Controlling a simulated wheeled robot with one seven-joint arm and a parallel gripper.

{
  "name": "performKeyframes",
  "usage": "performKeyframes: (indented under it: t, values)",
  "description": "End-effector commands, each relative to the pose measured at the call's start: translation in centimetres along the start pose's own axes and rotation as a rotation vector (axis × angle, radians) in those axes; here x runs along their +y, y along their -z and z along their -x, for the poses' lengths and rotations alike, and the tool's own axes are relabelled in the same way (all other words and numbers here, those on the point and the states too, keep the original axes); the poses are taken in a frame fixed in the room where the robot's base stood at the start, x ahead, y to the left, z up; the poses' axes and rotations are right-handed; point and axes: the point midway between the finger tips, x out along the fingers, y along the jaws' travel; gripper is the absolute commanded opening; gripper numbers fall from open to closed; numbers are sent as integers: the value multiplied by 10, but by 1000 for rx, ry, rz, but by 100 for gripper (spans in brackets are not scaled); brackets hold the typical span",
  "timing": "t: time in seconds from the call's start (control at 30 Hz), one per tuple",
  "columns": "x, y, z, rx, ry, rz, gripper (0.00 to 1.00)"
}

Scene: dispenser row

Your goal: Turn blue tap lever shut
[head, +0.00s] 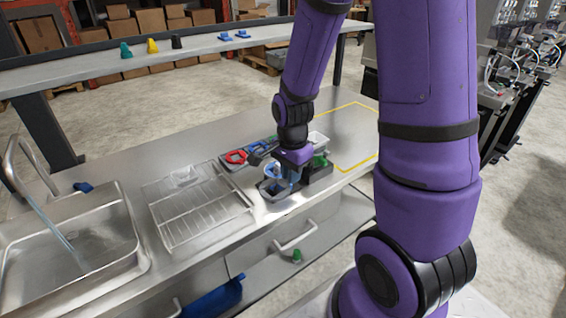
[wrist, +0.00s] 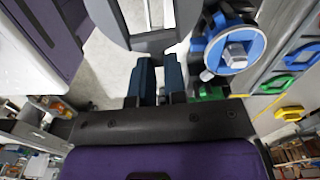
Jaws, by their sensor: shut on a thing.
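My gripper (head: 284,184) is low over the counter, among small grey trays and coloured parts. In the wrist view my gripper (wrist: 157,72) has its two dark blue fingers close together, against a grey bar (wrist: 157,42) joined to a curved grey rim. I cannot tell what this grey piece belongs to. To the right of the fingers is a round blue part (wrist: 247,50) with a pale angular centre, apart from them. I cannot tell whether it is the tap lever. A small blue piece (head: 83,187) lies on the sink's back edge.
A sink (head: 70,240) with a curved faucet (head: 22,145) and a wire rack (head: 200,205) are left of my gripper. A red ring (head: 236,157) is close behind it. A yellow outline (head: 358,167) marks clear counter to the right. A raised shelf (head: 110,72) runs behind.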

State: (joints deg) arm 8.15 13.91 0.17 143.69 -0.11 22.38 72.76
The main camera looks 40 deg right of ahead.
Motion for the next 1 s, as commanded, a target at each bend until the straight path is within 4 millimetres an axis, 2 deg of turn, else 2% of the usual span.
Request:
performKeyframes:
  t: [0.3,0.5,0.93,1.0]
  values:
    - [-50,52,-8,0,0,-3,0]
    - [-79,80,-11,-1,0,-2,0]
    - [-106,107,-15,0,0,-1,0]
    - [-104,105,-28,-3,-4,1,0]
